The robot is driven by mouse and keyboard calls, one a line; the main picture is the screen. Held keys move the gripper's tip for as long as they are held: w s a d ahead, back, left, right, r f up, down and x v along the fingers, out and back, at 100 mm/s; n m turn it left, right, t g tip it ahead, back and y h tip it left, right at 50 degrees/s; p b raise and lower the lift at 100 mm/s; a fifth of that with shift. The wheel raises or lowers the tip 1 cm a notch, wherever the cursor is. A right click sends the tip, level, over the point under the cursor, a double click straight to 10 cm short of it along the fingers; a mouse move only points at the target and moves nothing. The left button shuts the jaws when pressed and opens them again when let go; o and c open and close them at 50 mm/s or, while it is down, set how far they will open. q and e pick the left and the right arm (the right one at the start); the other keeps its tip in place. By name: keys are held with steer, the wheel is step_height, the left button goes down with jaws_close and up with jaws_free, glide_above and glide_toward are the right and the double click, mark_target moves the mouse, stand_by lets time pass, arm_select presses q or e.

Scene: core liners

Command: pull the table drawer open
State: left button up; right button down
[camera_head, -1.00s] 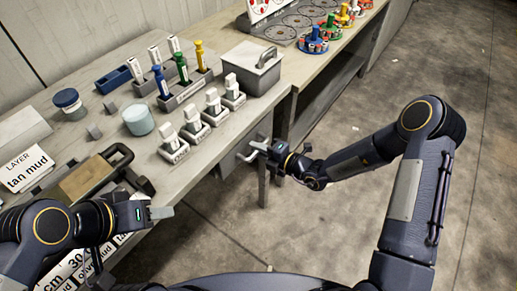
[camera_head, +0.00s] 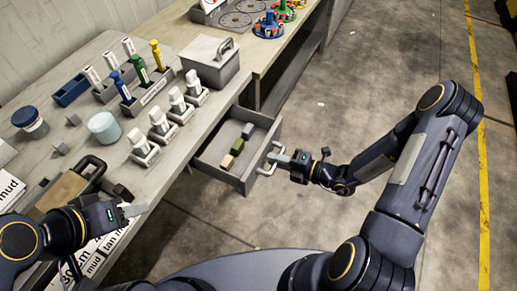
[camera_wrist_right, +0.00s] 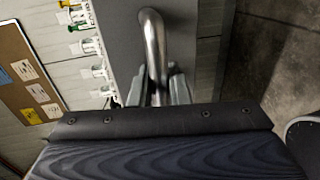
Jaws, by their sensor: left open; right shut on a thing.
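The table drawer (camera_head: 212,162) stands open, pulled out from the side of the table (camera_head: 172,187). Several small blocks in beige, green and dark grey lie inside it. Its metal handle (camera_head: 268,160) is on the drawer's front. My right gripper (camera_head: 280,158) is shut on the handle. In the right wrist view the handle bar (camera_wrist_right: 154,45) runs down between the gripper's fingers (camera_wrist_right: 160,88), in front of the grey drawer front (camera_wrist_right: 118,40). My left gripper (camera_head: 137,210) is open and empty over the near left part of the table.
On the tabletop are a lidded grey box (camera_head: 209,63), a rack with coloured tools (camera_head: 148,90), several white-topped holders, a pale blue jar (camera_head: 104,127) and a blue-lidded jar (camera_head: 29,122). Free floor (camera_head: 340,90) lies right of the drawer.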

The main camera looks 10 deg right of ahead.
steer(key=shift+f+v, duration=0.2)
steer(key=shift+v, duration=0.85)
steer(key=shift+f+v, duration=0.2)
steer(key=shift+v, duration=0.8)
steer(key=shift+s, duration=0.1)
steer(key=c, duration=1.4)
jaws_free()
steer(key=shift+c, duration=0.2)
steer(key=v, duration=0.8)
steer(key=shift+r, duration=0.1)
